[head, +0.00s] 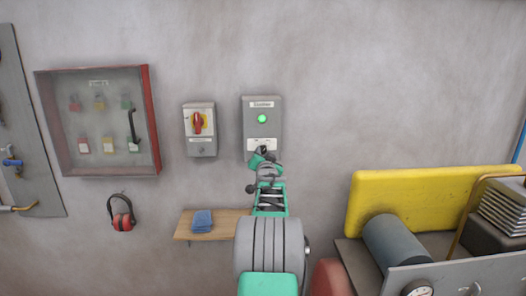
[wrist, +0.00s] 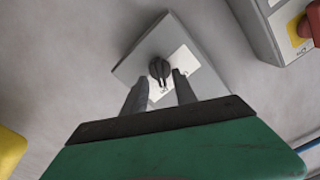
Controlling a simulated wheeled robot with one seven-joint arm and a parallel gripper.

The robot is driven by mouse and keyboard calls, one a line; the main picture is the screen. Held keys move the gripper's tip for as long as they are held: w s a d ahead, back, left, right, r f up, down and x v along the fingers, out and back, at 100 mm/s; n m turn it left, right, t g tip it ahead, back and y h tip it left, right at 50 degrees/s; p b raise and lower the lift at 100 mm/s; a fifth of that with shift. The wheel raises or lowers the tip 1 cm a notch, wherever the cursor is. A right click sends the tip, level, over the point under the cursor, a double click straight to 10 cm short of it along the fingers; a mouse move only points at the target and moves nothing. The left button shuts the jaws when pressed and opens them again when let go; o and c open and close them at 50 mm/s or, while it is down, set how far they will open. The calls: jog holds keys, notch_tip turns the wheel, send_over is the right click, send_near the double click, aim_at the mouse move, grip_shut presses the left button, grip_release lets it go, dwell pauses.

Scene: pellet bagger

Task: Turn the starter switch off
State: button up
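The starter box is a grey wall box (head: 275,110) with a bright green lamp (head: 262,118) and a white label plate. In the wrist view its black rotary knob (wrist: 160,69) sits on the white plate with small lettering, too small to read surely. My gripper (wrist: 160,80) is open, its two grey fingers apart, with the tips at the near side of the knob, one to each side. I cannot tell if they touch it. In the head view my gripper (head: 262,158) covers the lower part of the box and mostly hides the knob.
A second box with a red and yellow rotary switch (head: 198,122) hangs close to the left. Farther left are a glass-fronted cabinet (head: 72,160) and red ear defenders (head: 122,213). A wooden shelf (head: 182,231) lies below; a yellow machine panel (head: 360,200) stands right.

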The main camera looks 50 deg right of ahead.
jog(key=shift+w+d, duration=0.4)
jog(key=shift+c, duration=0.4)
grip_shut()
